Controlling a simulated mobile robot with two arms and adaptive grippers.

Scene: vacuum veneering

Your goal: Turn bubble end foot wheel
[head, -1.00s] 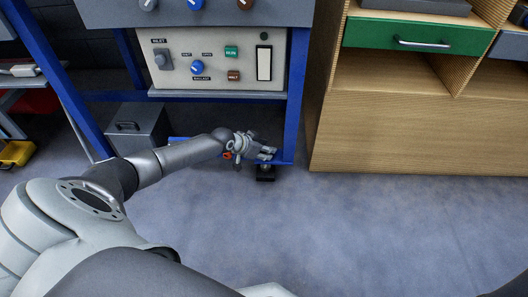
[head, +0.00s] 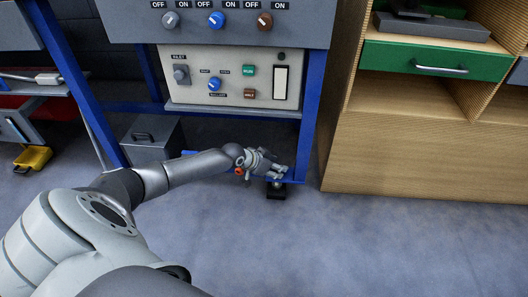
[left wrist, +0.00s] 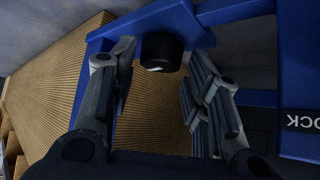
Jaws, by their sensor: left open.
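The levelling foot (head: 277,192) is a small black block under the front right corner of the blue frame (head: 310,110). My left gripper (head: 274,168) is at that corner, just above the foot. In the left wrist view, a dark round knob (left wrist: 161,50), apparently the foot wheel, sits against a blue plate. The open fingers of my left gripper (left wrist: 162,62) stand on either side of it, with gaps showing. The head view hides most of the wheel behind the fingers and frame. My right gripper is not in view.
A panel (head: 225,78) with knobs and buttons is above my left forearm. A grey box (head: 152,140) stands under the frame. A wooden cabinet (head: 420,160) is close on the right. The floor (head: 370,240) in front is clear.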

